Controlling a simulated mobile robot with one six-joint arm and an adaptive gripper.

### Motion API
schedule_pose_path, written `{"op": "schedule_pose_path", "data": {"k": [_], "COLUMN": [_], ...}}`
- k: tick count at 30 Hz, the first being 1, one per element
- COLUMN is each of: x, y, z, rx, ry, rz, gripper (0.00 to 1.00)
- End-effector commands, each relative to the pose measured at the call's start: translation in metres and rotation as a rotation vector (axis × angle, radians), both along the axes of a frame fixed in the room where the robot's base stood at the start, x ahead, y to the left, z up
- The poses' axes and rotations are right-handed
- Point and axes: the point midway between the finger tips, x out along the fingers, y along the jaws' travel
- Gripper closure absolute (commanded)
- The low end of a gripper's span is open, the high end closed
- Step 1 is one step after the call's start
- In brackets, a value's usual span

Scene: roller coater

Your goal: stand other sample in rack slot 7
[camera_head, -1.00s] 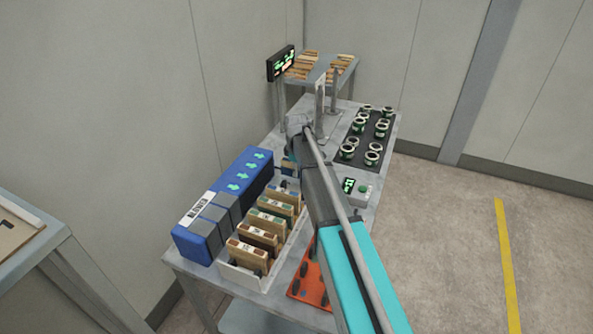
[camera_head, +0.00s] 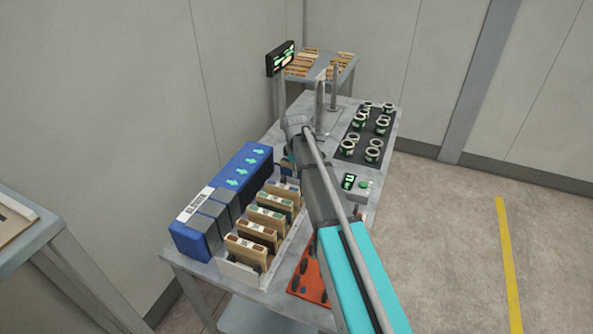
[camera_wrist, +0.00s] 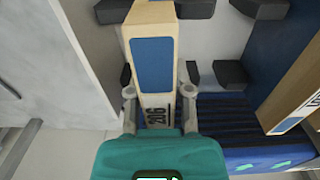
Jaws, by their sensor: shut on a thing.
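In the wrist view my gripper (camera_wrist: 159,108) is shut on a pale wooden sample (camera_wrist: 153,62) with a blue patch and a label that appears to read 206. One finger is on each side of it. Dark rack pegs (camera_wrist: 225,75) show near the sample. I cannot tell whether its lower end is seated in a slot. In the head view the white rack (camera_head: 240,275) holds several upright wooden samples (camera_head: 246,250) with coloured patches. My arm hides the gripper and the rack's far end there. Slot numbers cannot be read.
A blue box with cyan arrows (camera_head: 240,172) stands along the rack's left side. An orange tray (camera_head: 310,280) lies right of the rack, partly behind my arm. A small control box (camera_head: 357,187) and a black mat with rings (camera_head: 352,155) are farther back. Floor is clear at right.

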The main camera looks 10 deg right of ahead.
Motion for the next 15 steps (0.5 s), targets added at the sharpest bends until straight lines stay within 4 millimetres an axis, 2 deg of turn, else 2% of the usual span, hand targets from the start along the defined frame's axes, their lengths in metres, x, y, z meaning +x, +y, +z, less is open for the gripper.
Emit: {"op": "schedule_pose_path", "data": {"k": [15], "x": [0.0000], "y": [-0.0001], "z": [-0.0063], "rx": [0.000], "ry": [0.000], "rz": [0.000], "gripper": [1.00]}}
